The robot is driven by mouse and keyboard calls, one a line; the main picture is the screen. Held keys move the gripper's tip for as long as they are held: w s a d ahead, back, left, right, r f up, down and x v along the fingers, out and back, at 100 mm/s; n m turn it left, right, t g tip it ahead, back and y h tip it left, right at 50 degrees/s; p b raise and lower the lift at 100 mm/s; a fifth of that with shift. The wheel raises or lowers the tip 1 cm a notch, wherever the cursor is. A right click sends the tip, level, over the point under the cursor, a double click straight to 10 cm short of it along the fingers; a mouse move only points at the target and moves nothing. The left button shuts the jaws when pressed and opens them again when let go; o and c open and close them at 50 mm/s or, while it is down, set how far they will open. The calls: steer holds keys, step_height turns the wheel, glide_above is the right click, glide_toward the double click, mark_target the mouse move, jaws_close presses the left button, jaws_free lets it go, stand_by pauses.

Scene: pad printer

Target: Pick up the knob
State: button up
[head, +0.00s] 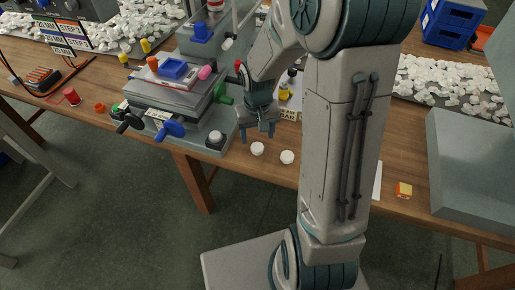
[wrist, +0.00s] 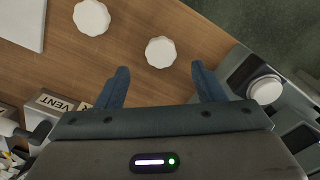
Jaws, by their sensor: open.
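Two white round knobs with scalloped rims lie apart on the wooden table. One knob (head: 257,148) is by the front edge, just beyond my fingertips in the head view; it also shows in the wrist view (wrist: 161,52), ahead of the gap between my fingers. The other knob (head: 287,157) lies to its right; in the wrist view it is at the upper left (wrist: 91,17). My gripper (head: 258,134) points down over the table, open, with nothing between its fingers (wrist: 160,72). Its exact height above the table is hard to tell.
A pad printer base with a white-topped button (head: 215,138) stands close left of my gripper; the button also shows in the wrist view (wrist: 265,90). A box marked VENT (wrist: 50,105) is behind my fingers. A grey bin (head: 470,175) stands at the right.

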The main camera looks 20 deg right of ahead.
mark_target(257, 146)
step_height(257, 146, down, 5)
steer(key=shift+s+r, duration=0.1)
steer(key=c, duration=1.1)
steer(key=shift+o, duration=0.2)
steer(key=shift+r, duration=0.15)
step_height(257, 146, up, 4)
steer(key=shift+a+r, duration=0.15)
steer(key=shift+r, duration=0.05)
steer(key=s+a+r, duration=0.6)
steer(key=s, duration=0.3)
steer(key=shift+s+a+r, duration=0.2)
steer(key=shift+a, duration=0.2)
